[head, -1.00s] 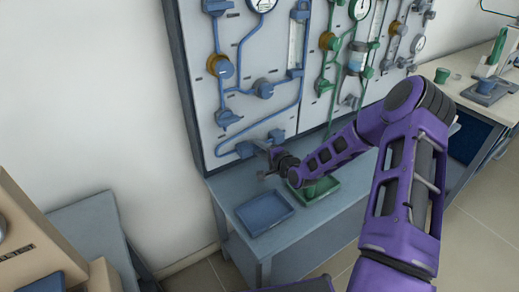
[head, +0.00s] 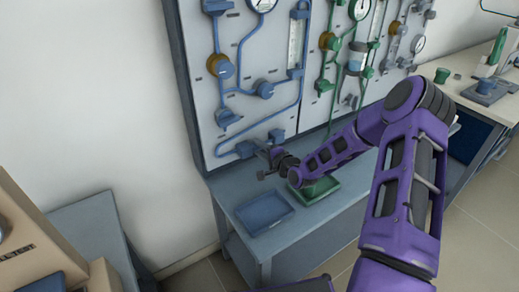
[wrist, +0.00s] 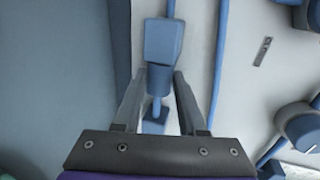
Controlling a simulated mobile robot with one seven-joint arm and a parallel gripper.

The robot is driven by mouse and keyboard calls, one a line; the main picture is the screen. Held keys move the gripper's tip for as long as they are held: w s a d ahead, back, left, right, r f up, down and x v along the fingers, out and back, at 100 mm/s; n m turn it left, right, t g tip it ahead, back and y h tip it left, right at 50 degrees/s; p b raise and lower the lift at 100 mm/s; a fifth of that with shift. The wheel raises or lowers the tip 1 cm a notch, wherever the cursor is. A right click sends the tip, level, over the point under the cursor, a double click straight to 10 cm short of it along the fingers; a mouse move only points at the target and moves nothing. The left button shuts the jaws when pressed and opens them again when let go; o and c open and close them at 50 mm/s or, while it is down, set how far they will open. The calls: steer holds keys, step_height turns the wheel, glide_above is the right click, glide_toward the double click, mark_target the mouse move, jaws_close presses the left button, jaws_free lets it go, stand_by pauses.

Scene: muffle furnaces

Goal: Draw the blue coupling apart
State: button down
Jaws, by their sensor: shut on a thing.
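The blue coupling (head: 245,149) sits low on the blue-piped panel, at the end of a blue pipe. In the wrist view its blocky blue body (wrist: 163,42) stands just beyond the fingertips. A narrower blue part of it (wrist: 158,80) lies between the fingers. My gripper (head: 265,161) is at the foot of the panel, beside the coupling. In the wrist view my gripper (wrist: 161,74) has a finger on each side of the narrower part and is shut on it. In the head view the exact contact is too small to make out.
A blue tray (head: 265,226) and a green tray (head: 333,184) lie on the bench (head: 300,228) below the panel. My forearm passes close above the green tray. A blue valve knob (head: 228,117) and piping are above the coupling.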

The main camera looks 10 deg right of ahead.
steer(key=d, duration=0.1)
steer(key=w+d, duration=0.1)
steer(key=d, duration=0.1)
steer(key=shift+w+d+b, duration=0.15)
steer(key=shift+b, duration=0.25)
steer(key=shift+c, duration=2.3)
jaws_free()
steer(key=p+v, duration=0.2)
steer(key=v, duration=1.5)
steer(key=shift+r, duration=0.1)
